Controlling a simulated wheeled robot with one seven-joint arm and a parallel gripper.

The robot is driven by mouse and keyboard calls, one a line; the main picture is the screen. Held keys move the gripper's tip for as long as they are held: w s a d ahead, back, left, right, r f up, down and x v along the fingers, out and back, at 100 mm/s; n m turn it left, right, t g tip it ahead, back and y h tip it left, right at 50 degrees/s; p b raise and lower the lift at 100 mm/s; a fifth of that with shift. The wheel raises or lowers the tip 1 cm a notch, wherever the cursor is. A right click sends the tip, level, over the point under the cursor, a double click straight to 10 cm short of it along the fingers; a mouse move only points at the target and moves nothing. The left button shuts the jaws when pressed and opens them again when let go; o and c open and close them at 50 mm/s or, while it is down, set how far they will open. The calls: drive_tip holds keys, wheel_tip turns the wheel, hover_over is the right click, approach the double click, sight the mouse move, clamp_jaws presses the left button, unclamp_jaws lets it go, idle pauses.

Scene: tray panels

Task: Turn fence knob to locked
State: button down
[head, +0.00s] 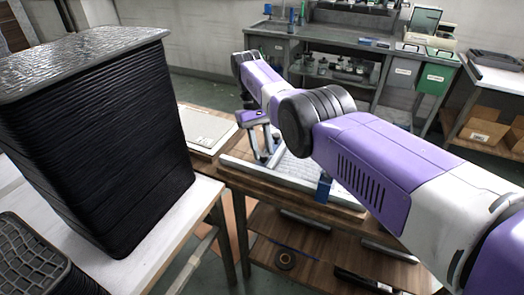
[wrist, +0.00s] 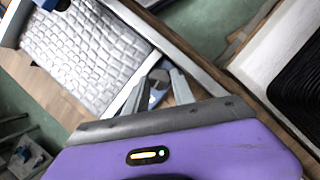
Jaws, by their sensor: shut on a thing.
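My gripper (head: 266,156) points down at the near-left end of a tray panel with a light textured surface (head: 297,171). In the wrist view its two grey fingers (wrist: 158,98) are closed around a small blue knob (wrist: 155,98) beside the panel's metal rail (wrist: 190,57). The fingers hide most of this knob, so its turn angle cannot be read. A second blue block (head: 323,187) stands at the panel's right corner; it also shows at the top left of the wrist view (wrist: 46,4).
A tall stack of black trays (head: 100,150) stands on a white-topped table (head: 180,225) at left. A pale flat panel (head: 203,130) lies behind it on the wooden bench. A lower wooden shelf (head: 290,255) holds loose parts. A grey workbench (head: 340,60) stands at the back.

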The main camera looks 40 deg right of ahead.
idle(0.4)
drive_tip(key=c, duration=1.3)
unclamp_jaws()
drive_tip(key=shift+c, duration=0.2)
